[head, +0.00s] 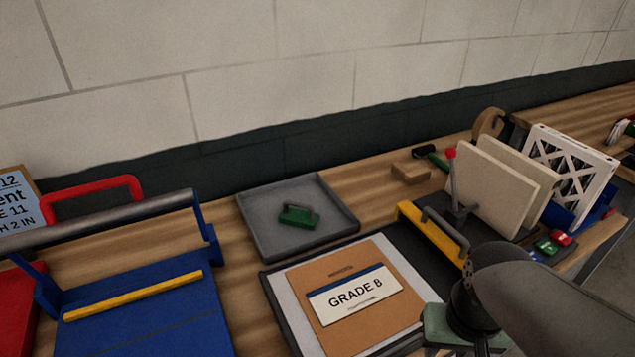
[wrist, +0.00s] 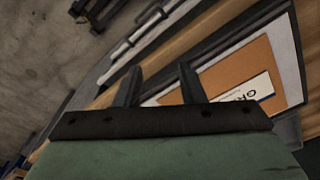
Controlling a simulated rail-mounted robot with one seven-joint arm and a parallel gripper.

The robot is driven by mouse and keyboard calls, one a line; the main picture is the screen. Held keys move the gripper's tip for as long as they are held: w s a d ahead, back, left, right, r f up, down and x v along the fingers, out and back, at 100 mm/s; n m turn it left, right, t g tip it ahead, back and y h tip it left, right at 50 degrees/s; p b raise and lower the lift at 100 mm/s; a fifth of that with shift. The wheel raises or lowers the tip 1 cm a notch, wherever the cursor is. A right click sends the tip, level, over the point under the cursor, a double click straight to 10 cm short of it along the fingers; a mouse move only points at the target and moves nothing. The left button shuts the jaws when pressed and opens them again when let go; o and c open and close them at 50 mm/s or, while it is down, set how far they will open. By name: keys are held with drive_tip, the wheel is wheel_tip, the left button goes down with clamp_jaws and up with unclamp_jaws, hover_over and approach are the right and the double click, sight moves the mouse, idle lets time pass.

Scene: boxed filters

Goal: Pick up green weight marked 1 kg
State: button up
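A small green weight with a dark handle (head: 298,216) sits in a shallow grey tray (head: 262,254) near the wall in the head view. Its marking is too small to read. My gripper shows in the wrist view (wrist: 158,72), with its two dark fingers apart and nothing between them. In the head view my arm and the green gripper body are at the lower right, well to the right of and nearer than the weight; the fingertips are hidden there. The weight is not in the wrist view.
A brown "GRADE 8" package (head: 340,335) lies on a dark-edged grey board in front of the tray. A blue device with a yellow strip (head: 135,296) stands left. A yellow-barred fixture (head: 430,236), upright panels (head: 487,190) and a white framed filter (head: 570,175) stand right.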

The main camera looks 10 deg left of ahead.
drive_tip(key=shift+s+f, duration=0.1)
drive_tip(key=shift+s, duration=0.15)
drive_tip(key=o, duration=0.9)
drive_tip(key=shift+w, duration=0.15)
